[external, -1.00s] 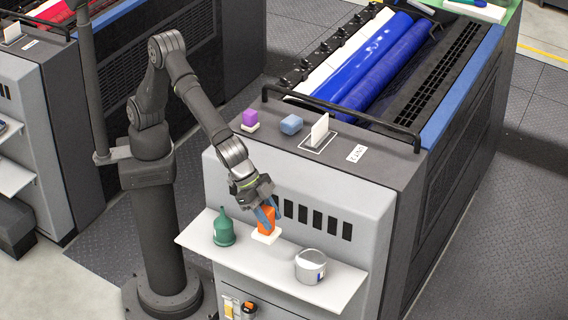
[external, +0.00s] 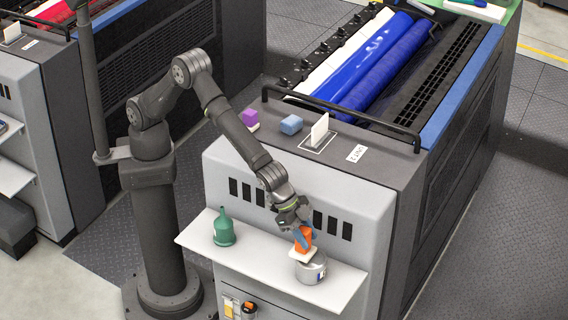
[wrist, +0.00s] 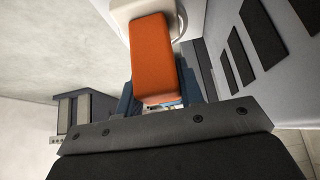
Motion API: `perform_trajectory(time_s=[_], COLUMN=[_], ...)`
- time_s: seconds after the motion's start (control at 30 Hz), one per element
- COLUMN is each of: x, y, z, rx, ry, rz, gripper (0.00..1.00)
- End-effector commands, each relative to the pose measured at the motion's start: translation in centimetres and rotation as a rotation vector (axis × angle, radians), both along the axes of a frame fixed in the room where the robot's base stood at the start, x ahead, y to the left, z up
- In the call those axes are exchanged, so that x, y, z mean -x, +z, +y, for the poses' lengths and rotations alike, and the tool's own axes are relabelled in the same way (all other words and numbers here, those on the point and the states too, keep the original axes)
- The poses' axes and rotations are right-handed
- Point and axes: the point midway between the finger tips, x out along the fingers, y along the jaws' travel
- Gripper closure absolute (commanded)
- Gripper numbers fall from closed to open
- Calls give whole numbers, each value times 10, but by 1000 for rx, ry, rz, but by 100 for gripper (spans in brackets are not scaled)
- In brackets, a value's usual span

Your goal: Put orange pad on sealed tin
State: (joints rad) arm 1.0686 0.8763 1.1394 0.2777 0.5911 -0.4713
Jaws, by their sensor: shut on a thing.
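My gripper (external: 302,233) is shut on the orange pad (external: 304,239), an orange block with a white base (external: 303,255). In the external view the pad is right over the sealed tin (external: 313,271), a grey-silver round can on the white shelf. The pad's white base hides part of the tin's lid, and I cannot tell whether it touches the lid. In the wrist view the orange pad (wrist: 154,58) fills the upper middle, between blue fingers. A pale round rim, likely the tin's (wrist: 181,20), shows behind it.
A green funnel-shaped container (external: 224,230) stands on the left of the white shelf (external: 265,254). A purple pad (external: 250,117) and a blue pad (external: 291,124) sit on the machine top beside a white card (external: 320,129). The shelf's middle is clear.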

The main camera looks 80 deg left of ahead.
Motion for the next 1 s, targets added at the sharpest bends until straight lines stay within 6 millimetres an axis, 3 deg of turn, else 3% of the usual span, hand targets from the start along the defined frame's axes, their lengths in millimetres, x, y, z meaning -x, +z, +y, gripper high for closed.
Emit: perform_trajectory(time_s=[0.33, 0.37, 0.43, 0.47, 0.77, 1.0], x=[0, 0, 0, 0, 0, 10], y=[-3, -3, -3, -2, 0, 23], z=[0, 0, 0, 0, 0, 9], rx=[0, 1, 1, 1, 1, 3], ry=[0, 1, 1, 1, 0, -1], rz=[0, 0, 0, 0, -1, -2], gripper=[93, 60, 46, 44, 44, 44])
